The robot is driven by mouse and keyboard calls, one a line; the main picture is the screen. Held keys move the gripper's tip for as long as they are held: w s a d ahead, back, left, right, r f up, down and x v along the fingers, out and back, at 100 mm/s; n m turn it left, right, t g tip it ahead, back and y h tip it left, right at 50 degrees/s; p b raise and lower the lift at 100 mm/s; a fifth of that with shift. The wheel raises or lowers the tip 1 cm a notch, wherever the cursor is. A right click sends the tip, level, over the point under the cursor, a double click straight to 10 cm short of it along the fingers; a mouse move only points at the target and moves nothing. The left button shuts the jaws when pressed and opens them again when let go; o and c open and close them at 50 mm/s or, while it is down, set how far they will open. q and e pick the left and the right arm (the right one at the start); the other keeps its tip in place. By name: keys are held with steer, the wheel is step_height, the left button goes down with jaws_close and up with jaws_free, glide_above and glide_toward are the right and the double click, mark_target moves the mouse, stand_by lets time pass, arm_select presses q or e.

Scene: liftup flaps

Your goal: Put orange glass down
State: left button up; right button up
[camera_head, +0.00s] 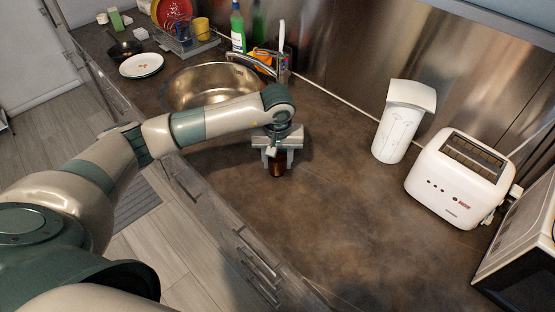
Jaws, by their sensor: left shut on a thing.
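My left gripper (277,160) is over the brown countertop (330,220), to the right of and in front of the sink. It points down and is shut on a small dark orange-brown glass (278,170). The gripper hides the upper part of the glass. The glass is at or just above the counter surface; I cannot tell whether it touches. My right gripper is not in view.
A white paper towel holder (398,130), a white toaster (460,178) and a microwave (520,240) stand to the right. The metal sink (205,85) with its faucet lies behind my left arm. A white plate (141,65) lies left of it. The middle counter is clear.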

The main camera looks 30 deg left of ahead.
mark_target(277, 174)
arm_select(q)
steer(key=o, duration=1.2)
steer(key=shift+r+p, duration=0.15)
steer(key=shift+p, duration=0.15)
steer(key=shift+r+b, duration=0.2)
steer(key=shift+b, duration=0.15)
steer(key=shift+s+d+r+b, duration=0.25)
steer(key=shift+r+b, duration=0.5)
steer(key=shift+r, duration=1.15)
steer(key=shift+s+r+b, duration=0.3)
steer(key=shift+r+b, duration=0.4)
steer(key=shift+r, duration=1.15)
steer(key=shift+s+d+r+b, duration=0.25)
steer(key=shift+r+b, duration=0.5)
steer(key=shift+r, duration=1.15)
steer(key=shift+a, duration=0.1)
